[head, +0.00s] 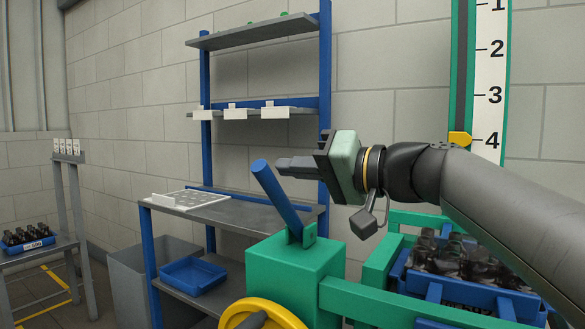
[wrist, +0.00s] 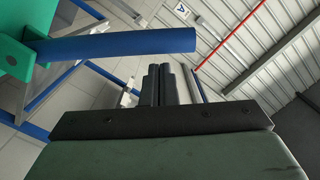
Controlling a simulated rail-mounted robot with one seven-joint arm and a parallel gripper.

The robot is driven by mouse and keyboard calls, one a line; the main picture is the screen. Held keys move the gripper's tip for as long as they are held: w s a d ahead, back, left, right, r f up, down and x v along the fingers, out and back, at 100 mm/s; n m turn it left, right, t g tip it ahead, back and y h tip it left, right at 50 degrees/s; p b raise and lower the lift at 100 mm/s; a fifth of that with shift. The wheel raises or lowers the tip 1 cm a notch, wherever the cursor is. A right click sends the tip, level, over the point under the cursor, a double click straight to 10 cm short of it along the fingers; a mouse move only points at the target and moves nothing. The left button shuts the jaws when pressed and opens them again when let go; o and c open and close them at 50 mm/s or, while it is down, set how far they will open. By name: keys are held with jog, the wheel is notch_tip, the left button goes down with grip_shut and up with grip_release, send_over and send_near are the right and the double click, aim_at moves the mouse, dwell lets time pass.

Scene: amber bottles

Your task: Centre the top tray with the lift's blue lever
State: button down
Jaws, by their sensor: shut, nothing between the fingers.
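The blue lever (head: 275,196) rises from a green box (head: 290,270) and tilts to the left in the head view. In the wrist view the lever (wrist: 120,45) lies across the upper left, in front of the fingertips. My gripper (head: 280,167) is shut and empty, pointing left close to the lever's upper end; I cannot tell whether they touch. Its fingers also show in the wrist view (wrist: 160,80). A blue tray of dark bottles (head: 465,262) sits in the green lift frame at the lower right, partly hidden by my arm. A yellow pointer (head: 459,138) marks about 4 on the scale.
A yellow handwheel (head: 262,315) is on the front of the green box. A workbench (head: 240,218) with blue posts and shelves stands behind, with an empty blue tray (head: 193,276) below. Another blue tray of bottles (head: 28,238) is on a stand at far left.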

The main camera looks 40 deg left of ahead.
jog(key=w+d+r+p, duration=0.1)
jog(key=w+d, duration=0.3)
jog(key=d, duration=0.6)
jog(key=shift+w+d+r, duration=0.15)
jog(key=shift+r, duration=0.5)
